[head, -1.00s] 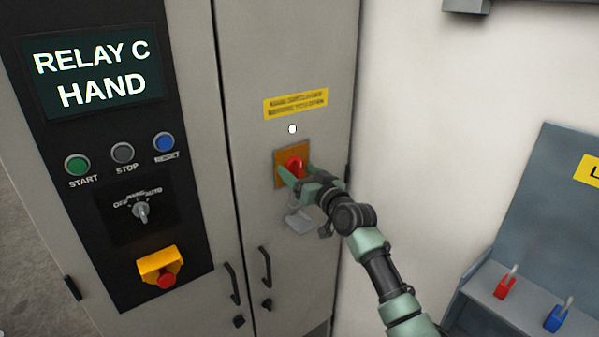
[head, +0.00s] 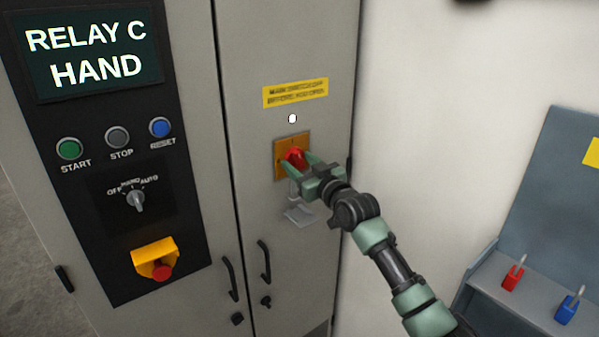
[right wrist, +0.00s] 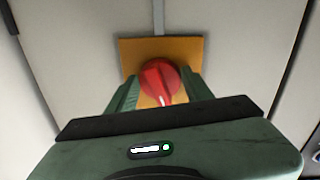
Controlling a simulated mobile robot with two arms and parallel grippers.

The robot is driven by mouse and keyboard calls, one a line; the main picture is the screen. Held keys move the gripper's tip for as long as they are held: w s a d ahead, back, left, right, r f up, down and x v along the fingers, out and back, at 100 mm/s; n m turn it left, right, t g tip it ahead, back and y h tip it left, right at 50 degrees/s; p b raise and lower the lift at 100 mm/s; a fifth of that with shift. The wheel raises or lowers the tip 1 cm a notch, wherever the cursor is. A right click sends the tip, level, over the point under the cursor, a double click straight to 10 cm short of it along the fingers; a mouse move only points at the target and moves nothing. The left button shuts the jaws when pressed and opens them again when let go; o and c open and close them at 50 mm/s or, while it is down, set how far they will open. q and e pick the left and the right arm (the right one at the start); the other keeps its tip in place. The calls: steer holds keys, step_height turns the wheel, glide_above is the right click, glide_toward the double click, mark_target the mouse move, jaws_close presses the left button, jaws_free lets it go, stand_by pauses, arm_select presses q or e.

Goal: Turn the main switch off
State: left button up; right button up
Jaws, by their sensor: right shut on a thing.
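The main switch is a red knob (head: 294,156) on an orange-yellow plate (head: 280,144) on the grey cabinet door. My right gripper (head: 299,168) is shut on the knob, a finger on each side. In the right wrist view the red knob (right wrist: 160,78) sits between the green fingers, against the plate (right wrist: 131,52). A white mark on the knob points toward the bottom of that view. My left gripper is not in view.
A yellow label (head: 296,93) and a small white lamp (head: 292,118) are above the switch. A grey padlock-like tag (head: 298,214) hangs below. A control panel (head: 100,240) is at left. A grey-blue station (head: 550,190) with red (head: 513,277) and blue (head: 566,309) padlocks is at right.

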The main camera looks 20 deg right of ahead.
steer(key=n+b, duration=0.2)
steer(key=n, duration=0.1)
steer(key=shift+d+f, duration=0.1)
steer(key=shift+f, duration=0.15)
steer(key=n, duration=0.3)
steer(key=shift+d+r+t+y+b, duration=0.1)
steer(key=shift+t+y+b, duration=0.2)
steer(key=shift+b, duration=0.05)
steer(key=n, duration=0.4)
steer(key=shift+w+d+r+y, duration=0.1)
steer(key=shift+y, duration=0.2)
steer(key=n+y, duration=0.1)
steer(key=n, duration=0.4)
steer(key=shift+p, duration=0.4)
steer(key=shift+n, duration=0.3)
steer(key=o, duration=1.4)
steer(key=shift+c, duration=0.2)
